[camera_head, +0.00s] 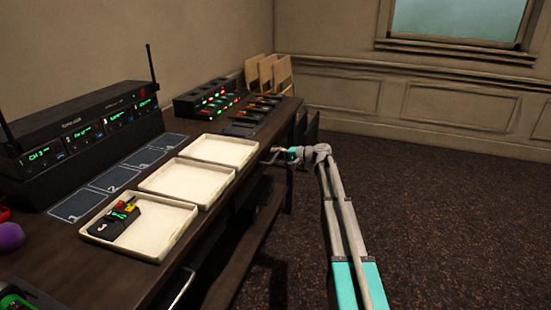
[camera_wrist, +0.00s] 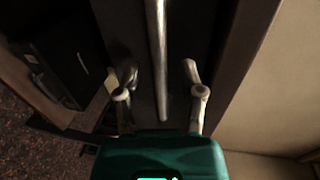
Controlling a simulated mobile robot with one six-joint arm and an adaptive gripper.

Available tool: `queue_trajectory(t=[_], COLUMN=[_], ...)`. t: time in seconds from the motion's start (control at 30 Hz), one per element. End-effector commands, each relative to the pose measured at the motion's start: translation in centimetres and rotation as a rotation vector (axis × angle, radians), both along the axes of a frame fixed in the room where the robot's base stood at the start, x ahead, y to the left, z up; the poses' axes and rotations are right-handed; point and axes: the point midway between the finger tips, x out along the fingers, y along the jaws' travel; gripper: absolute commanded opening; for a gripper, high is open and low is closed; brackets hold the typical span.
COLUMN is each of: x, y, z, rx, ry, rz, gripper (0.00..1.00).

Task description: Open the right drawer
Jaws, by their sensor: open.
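In the wrist view, a long metal bar handle (camera_wrist: 158,55) runs down the picture in front of a dark drawer front (camera_wrist: 198,28). My gripper (camera_wrist: 160,75) is open, with one finger on each side of the handle. I see a gap between the handle and each finger; whether either touches it, I cannot tell. In the head view, my gripper (camera_head: 270,156) is at the front edge of the desk (camera_head: 75,260), near its far end. The drawer front is mostly hidden there, and how far it stands open is unclear.
Three white trays (camera_head: 225,150) line the desk's front edge; the nearest holds small dark devices (camera_head: 118,220). A mixer with lit buttons (camera_head: 212,98) and a receiver rack (camera_head: 85,128) stand behind. Wooden panels (camera_head: 268,73) lean by the wall. The carpet (camera_head: 430,200) on the right is clear.

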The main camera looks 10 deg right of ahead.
Motion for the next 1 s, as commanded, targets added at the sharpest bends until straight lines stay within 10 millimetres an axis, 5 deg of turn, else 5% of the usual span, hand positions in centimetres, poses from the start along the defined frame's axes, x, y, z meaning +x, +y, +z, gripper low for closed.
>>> queue_trajectory(t=[0.4, 0.67, 1.0], x=[0.21, 0.2, 0.18], y=[0.43, 0.41, 0.42], z=[-0.08, -0.07, -0.09], rx=[0.0, 0.0, 0.0], ry=[0.0, 0.0, 0.0], rz=[0.001, 0.001, 0.001], gripper=[0.51, 0.03, 0.0])
